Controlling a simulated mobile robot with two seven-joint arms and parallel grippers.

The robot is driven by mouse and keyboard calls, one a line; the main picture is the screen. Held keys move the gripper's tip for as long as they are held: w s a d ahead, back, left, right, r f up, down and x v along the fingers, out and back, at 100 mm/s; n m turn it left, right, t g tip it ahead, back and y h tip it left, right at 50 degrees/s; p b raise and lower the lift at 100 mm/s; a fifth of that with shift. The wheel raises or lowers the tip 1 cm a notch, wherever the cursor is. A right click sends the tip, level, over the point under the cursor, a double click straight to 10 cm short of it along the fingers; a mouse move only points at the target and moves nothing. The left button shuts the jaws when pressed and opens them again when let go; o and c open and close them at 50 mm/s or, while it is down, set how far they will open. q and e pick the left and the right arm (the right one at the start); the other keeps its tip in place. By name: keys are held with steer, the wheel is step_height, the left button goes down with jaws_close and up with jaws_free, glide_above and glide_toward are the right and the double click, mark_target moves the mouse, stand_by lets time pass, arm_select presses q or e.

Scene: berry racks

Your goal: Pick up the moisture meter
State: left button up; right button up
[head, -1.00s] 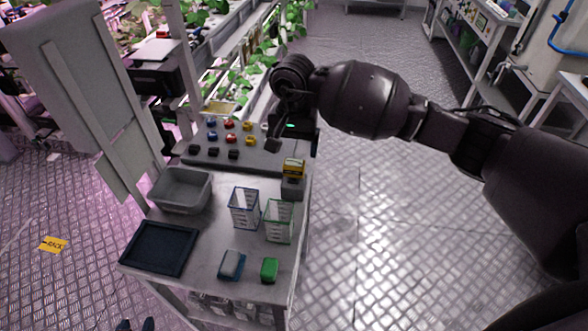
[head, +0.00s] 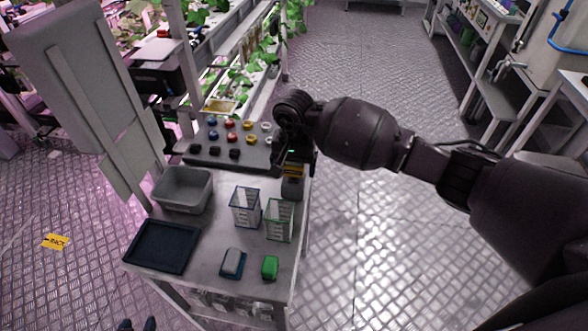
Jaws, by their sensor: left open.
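The moisture meter, which I take to be the yellow and dark device (head: 292,172), stands in a small grey holder (head: 292,189) at the cart's right edge. My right gripper (head: 292,165) points down at it from above and covers its upper part. The fingers are dark and mostly hidden against it, so I cannot tell whether they touch or grip it. Two dark tips of my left gripper (head: 138,325) show apart at the bottom edge, empty and away from the cart.
The cart (head: 205,250) holds a grey bin (head: 183,190), a dark tray (head: 160,247), two wire baskets (head: 245,207) (head: 279,221), a grey-and-blue item (head: 232,264) and a green block (head: 270,267). A panel (head: 222,158) with several coloured knobs lies behind. Floor to the right is clear.

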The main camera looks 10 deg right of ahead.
steer(key=c, duration=1)
